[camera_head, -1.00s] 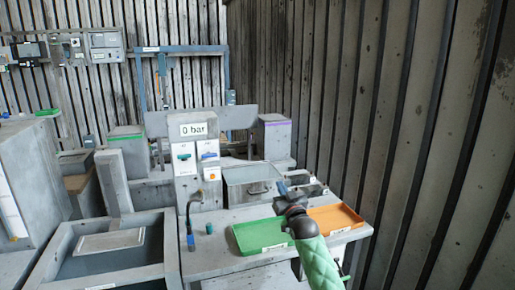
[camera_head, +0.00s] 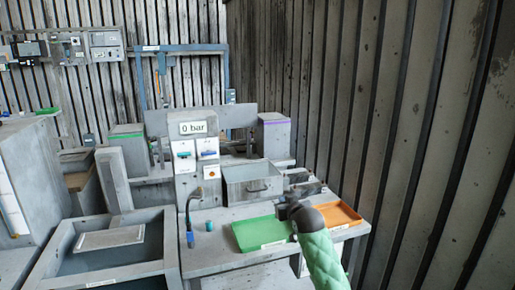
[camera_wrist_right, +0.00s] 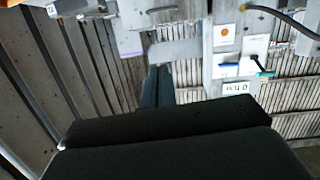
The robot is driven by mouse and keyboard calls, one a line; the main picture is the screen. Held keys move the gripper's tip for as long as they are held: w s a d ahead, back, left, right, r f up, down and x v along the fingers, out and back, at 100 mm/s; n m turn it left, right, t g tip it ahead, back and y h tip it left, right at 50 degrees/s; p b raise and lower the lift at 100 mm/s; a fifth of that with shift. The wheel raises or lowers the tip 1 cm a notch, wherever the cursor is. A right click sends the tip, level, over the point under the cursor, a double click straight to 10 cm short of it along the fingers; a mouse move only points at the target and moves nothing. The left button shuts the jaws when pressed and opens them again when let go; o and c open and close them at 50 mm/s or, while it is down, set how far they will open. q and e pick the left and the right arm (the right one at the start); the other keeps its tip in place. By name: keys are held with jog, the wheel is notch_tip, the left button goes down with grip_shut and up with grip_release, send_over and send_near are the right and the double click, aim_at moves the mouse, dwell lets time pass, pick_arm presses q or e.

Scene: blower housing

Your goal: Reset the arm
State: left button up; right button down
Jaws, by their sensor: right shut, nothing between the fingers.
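My right arm, in a green padded sleeve, comes up from the bottom of the head view. My right gripper (camera_head: 290,200) is above the bench, between the green tray and the orange tray, in front of the metal drawer box. In the right wrist view the dark gripper body fills the lower part and the fingers (camera_wrist_right: 157,88) are together, with nothing seen between them. The wrist view is upside down and shows the panel with the "0 bar" display (camera_wrist_right: 236,88). My left gripper does not show.
The bench holds a green tray (camera_head: 262,246), an orange tray (camera_head: 352,223) and a grey drawer box (camera_head: 236,192). The "0 bar" panel (camera_head: 193,128) stands behind. A hose with a blue end (camera_head: 190,238) is at the bench's left. A wall (camera_head: 420,120) rises on the right.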

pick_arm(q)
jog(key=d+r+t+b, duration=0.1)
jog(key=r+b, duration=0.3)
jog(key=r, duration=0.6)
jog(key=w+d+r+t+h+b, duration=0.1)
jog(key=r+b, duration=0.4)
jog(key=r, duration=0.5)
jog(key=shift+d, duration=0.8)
pick_arm(e)
jog(key=s+d+f+g, duration=0.1)
jog(key=s+f+g, duration=0.3)
jog(key=s+f, duration=1)
jog(key=s+d+f+m+g+h, duration=0.1)
jog(key=s+f+g, duration=0.3)
jog(key=s+f, duration=1)
jog(key=s+d+f+g+h, duration=0.1)
jog(key=s+f+g, duration=0.3)
jog(key=s+f, duration=0.9)
jog(key=s+d, duration=0.1)
jog(key=s, duration=1.7)
jog(key=shift+d+f+m+g, duration=0.3)
jog(key=shift+d+f, duration=0.05)
jog(key=shift+f, duration=0.05)
jog(key=shift+s, duration=0.1)
